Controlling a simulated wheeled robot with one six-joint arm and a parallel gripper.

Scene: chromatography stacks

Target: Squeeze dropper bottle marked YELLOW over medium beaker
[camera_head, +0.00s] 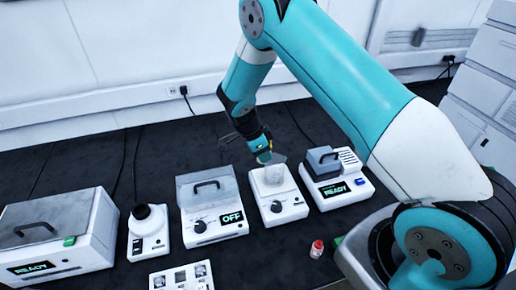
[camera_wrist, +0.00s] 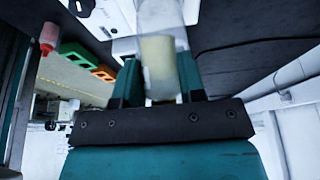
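My gripper (camera_head: 264,150) is low over the white device in the middle of the bench, right above a clear beaker (camera_head: 273,175) standing on that device. In the wrist view my gripper (camera_wrist: 160,88) has its teal fingers on either side of a pale, yellowish, translucent bottle (camera_wrist: 158,62), and appears shut on it. No label can be read on it. A clear, blurred shape, which seems to be the beaker (camera_wrist: 160,14), shows just beyond the bottle. A bit of yellow shows at the fingers in the head view. No drops can be made out.
A red-capped bottle (camera_head: 317,249) stands on the bench at front right; it also shows in the wrist view (camera_wrist: 48,36). A device reading OFF (camera_head: 210,206) is left of the beaker's device, and one reading READY (camera_head: 336,182) is right.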

